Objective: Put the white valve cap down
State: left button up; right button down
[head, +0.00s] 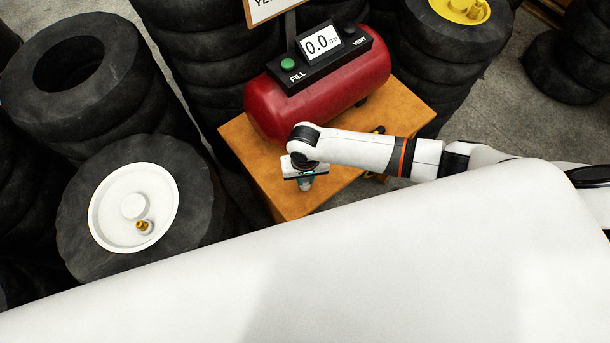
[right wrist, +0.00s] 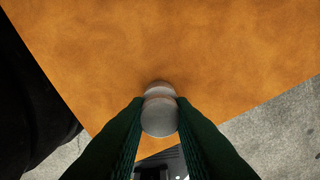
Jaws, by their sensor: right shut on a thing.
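The white valve cap (right wrist: 159,118) is a pale rounded piece between the two green fingers of my right gripper (right wrist: 159,101) in the right wrist view. The gripper is shut on it. The orange tabletop (right wrist: 160,40) lies beneath; I cannot tell whether the cap touches it. In the head view my right gripper (head: 305,184) points down over the front corner of the orange table (head: 285,205), in front of the red tank. The cap cannot be made out clearly there. My left gripper is not in view.
A red air tank (head: 270,105) with a fill/vent panel reading 0.0 (head: 320,42) takes up the table's back. A tyre with a white rim (head: 112,195) and brass valve (head: 144,226) lies left. Tyre stacks (head: 80,75) stand around. A large white surface (head: 330,270) fills the foreground.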

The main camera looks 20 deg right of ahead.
jog(key=c, duration=1.2)
grip_release()
jog(key=shift+c, duration=0.2)
notch_tip(320, 180, up, 12)
jog(key=p, duration=0.1)
jog(key=shift+r, duration=0.1)
